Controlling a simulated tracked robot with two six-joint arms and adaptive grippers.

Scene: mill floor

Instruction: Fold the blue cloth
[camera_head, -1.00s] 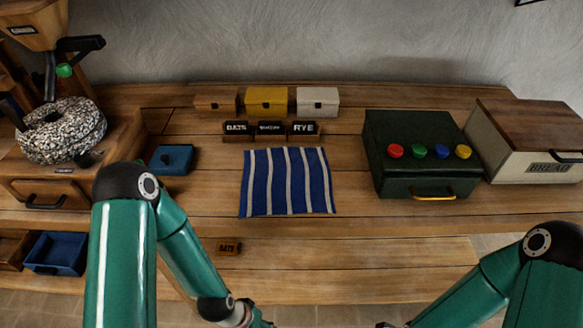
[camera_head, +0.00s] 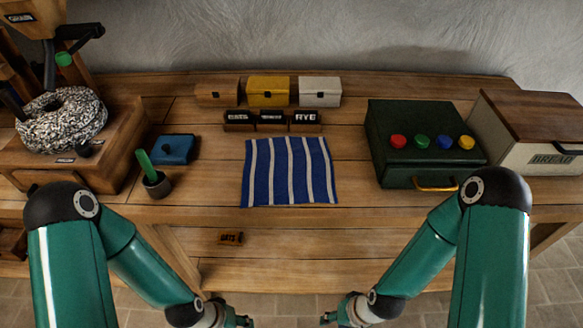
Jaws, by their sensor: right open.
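The blue cloth (camera_head: 289,171) with white stripes lies flat and spread out in the middle of the wooden table. My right gripper (camera_head: 328,318) is at the bottom edge of the view, below and apart from the cloth; it is open, with nothing visible in it. My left gripper (camera_head: 245,321) is also at the bottom edge, below the cloth's left side. Only a small dark part of it shows, so its jaws cannot be read.
Behind the cloth stand label blocks (camera_head: 272,121) and three small boxes (camera_head: 268,90). A green box (camera_head: 419,146) with coloured knobs is to the right. A cup with a green handle (camera_head: 156,184) and a blue lidded box (camera_head: 174,149) are to the left.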

